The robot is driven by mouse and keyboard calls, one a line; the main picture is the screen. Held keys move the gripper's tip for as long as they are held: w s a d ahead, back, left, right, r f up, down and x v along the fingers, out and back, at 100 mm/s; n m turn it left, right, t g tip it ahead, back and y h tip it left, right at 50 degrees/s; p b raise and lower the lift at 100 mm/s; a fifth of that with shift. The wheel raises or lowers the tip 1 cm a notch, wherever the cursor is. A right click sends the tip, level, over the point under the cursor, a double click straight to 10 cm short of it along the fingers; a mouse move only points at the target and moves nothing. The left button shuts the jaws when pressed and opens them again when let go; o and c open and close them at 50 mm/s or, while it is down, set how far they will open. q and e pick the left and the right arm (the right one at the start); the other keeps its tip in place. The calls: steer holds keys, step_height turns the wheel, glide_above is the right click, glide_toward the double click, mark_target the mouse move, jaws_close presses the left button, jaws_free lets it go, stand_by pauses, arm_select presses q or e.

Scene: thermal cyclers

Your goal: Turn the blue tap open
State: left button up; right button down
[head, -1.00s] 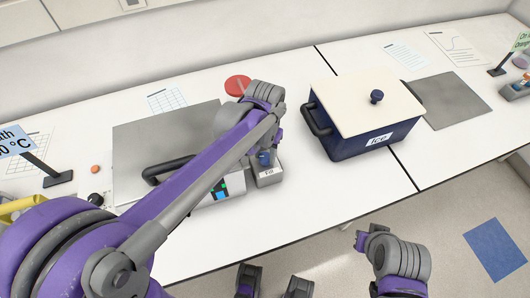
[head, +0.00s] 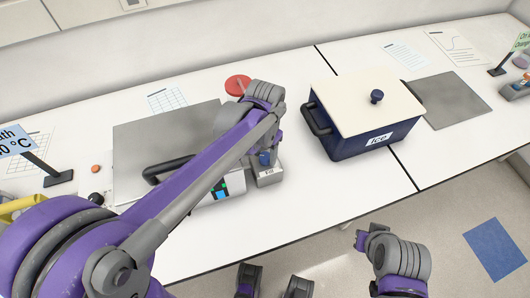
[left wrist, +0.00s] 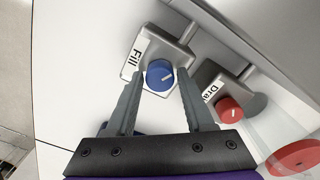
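In the head view the blue tap (head: 265,158) shows just below my left wrist, at the front right of the grey-lidded bath, and the fingers are mostly hidden.
A red tap (left wrist: 229,110) on a block with a partly hidden "Dra…" label stands close beside the blue one. A grey-lidded bath (head: 135,140) with a black handle is to the left. A blue ice box (head: 350,143) stands to the right, with clear bench between.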

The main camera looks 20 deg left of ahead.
mark_target(265, 156)
arm_select(q)
steer(key=shift+o, duration=1.1)
steer(key=shift+r, duration=0.1)
step_height(265, 156, up, 11)
steer(key=p, duration=0.1)
steer(key=shift+f, duration=0.2)
